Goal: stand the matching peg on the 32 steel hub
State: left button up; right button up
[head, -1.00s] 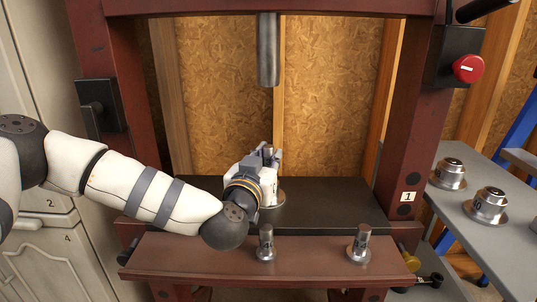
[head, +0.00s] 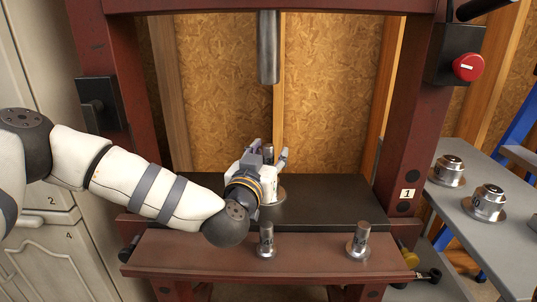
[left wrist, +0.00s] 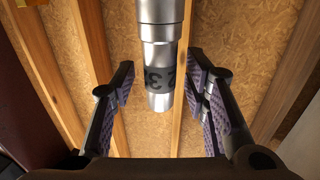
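The peg (left wrist: 160,75) is a steel cylinder with a dark band marked 32. In the left wrist view it stands between my left gripper's spread fingers, with gaps on both sides. My left gripper (head: 269,151) is open around it, above the black press bed. In the head view the steel hub (head: 277,197) on the bed shows mostly as a flange, partly hidden by my gripper. The peg looks upright over the hub, but their contact is hidden. My right gripper is not in view.
Two other steel pegs, a left one (head: 266,240) and a right one (head: 360,242), stand on the red front beam (head: 200,255). The press ram (head: 268,48) hangs above my gripper. Red posts flank the bed.

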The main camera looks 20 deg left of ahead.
pick_arm(q)
jog(key=shift+f, duration=0.1)
jog(key=s, duration=1.2)
